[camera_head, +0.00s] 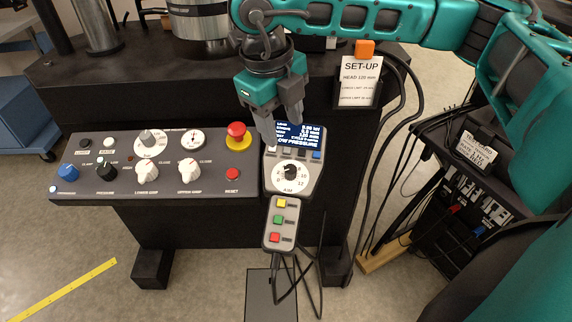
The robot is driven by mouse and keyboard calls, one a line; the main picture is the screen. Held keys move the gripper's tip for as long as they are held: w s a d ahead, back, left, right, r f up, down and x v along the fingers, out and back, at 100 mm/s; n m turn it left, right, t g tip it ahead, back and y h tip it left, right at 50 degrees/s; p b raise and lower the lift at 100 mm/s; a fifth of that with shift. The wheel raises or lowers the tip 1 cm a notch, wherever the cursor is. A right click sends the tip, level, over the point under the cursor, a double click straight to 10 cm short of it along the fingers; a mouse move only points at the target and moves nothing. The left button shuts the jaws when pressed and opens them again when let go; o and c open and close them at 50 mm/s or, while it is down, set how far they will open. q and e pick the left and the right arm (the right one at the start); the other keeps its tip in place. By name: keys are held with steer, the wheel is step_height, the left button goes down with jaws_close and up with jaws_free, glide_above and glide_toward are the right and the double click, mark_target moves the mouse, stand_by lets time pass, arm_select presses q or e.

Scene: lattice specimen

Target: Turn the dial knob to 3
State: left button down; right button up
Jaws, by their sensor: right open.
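A handheld-style control box (305,186) has a lit screen (300,135) at its top. Below the screen, a black dial knob (290,171) sits at the centre of a white round face with numbers around it. Exactly where its pointer stands is too small to tell. My right gripper (281,128) comes down from above, open and empty, with its fingers over the top left of the box and screen. The fingers are above the knob in the picture and apart from it. My left gripper is not in view.
A wide grey panel (118,180) on the left carries several other knobs, a gauge (192,139) and a red emergency button (237,131). A button pendant (280,223) hangs just below the box. A set-up sign (359,82) and black cables are at the right.

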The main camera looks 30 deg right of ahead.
mark_target(290, 168)
steer(key=f, duration=0.3)
steer(key=d+f, duration=0.1)
steer(key=f, duration=0.3)
steer(key=d+f+b, duration=0.1)
steer(key=f, duration=0.3)
steer(key=shift+w+f, duration=0.15)
steer(key=shift+w, duration=0.1)
jaws_close()
